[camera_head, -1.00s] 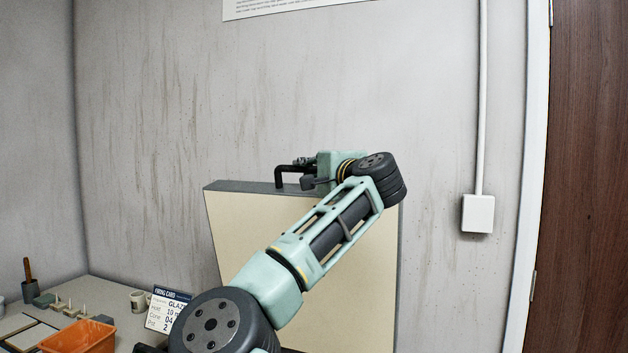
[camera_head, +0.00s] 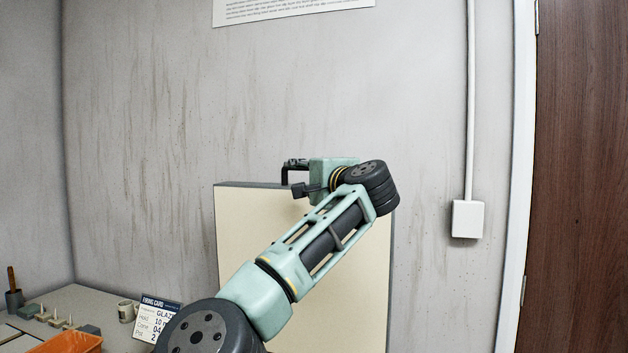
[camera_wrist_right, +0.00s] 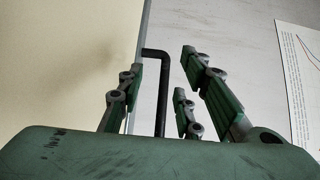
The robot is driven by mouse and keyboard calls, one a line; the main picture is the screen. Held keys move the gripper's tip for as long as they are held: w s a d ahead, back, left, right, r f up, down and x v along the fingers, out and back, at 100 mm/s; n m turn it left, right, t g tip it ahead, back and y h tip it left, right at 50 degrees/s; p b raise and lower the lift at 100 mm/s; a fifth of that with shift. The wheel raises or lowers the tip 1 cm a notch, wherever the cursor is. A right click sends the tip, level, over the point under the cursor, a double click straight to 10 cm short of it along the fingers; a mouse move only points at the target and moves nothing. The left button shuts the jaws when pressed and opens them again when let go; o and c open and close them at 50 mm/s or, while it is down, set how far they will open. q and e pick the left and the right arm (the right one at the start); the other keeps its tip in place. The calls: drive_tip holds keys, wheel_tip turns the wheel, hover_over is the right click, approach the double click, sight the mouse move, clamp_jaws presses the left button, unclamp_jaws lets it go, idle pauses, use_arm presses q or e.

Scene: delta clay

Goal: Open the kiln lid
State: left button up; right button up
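The kiln lid (camera_head: 340,290) is raised and stands nearly upright, its cream inner face towards me and a grey edge along its top. A black bar handle (camera_head: 286,174) sticks up at its top edge. My right gripper (camera_head: 297,176) is at this handle. In the right wrist view, the handle (camera_wrist_right: 161,95) runs between the spread fingers of the right gripper (camera_wrist_right: 160,92), with gaps visible on both sides. My right arm hides part of the lid's face. The kiln body is not visible. My left gripper is out of view.
A table (camera_head: 75,297) at the lower left holds an orange bin (camera_head: 72,344), a mug (camera_head: 127,311), a firing card (camera_head: 156,318) and small pieces. The wall (camera_head: 150,130) is behind the lid. A wall box (camera_head: 467,219) and a brown door (camera_head: 580,180) are at right.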

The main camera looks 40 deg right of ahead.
drive_tip(key=v, duration=1.1)
